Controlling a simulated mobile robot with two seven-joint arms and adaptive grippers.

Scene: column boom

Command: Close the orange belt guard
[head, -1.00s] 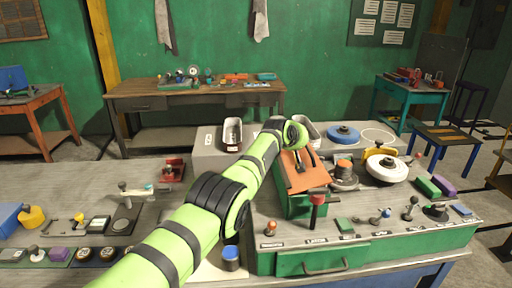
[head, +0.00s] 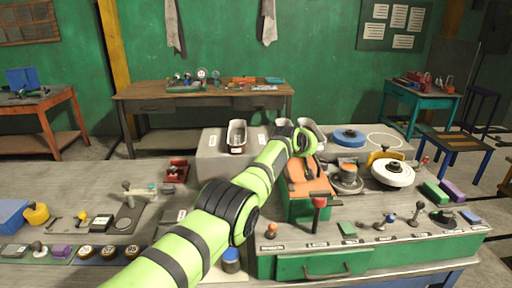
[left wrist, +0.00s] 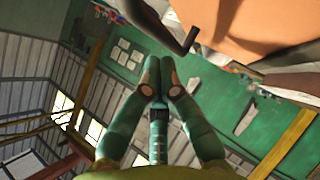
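The orange belt guard (head: 310,186) sits on a green housing near the middle of the bench in the head view. Its top looks sloped, and my arm partly covers its far end. A dark bar lies along it. In the left wrist view a large orange surface (left wrist: 250,25) fills the upper right, with a dark bent handle (left wrist: 192,38) in front. My left gripper (left wrist: 157,62) has its two fingertips together with nothing seen between them. The handle is beside the fingertips, apart from them in that picture. In the head view my wrist hides the fingers. My right gripper is not in view.
A red-topped lever (head: 319,202) stands just in front of the guard. A white disc (head: 392,172) and a blue disc (head: 348,138) lie to its right. Metal trays (head: 237,136) stand behind. Several small levers and knobs line the panel's front edge.

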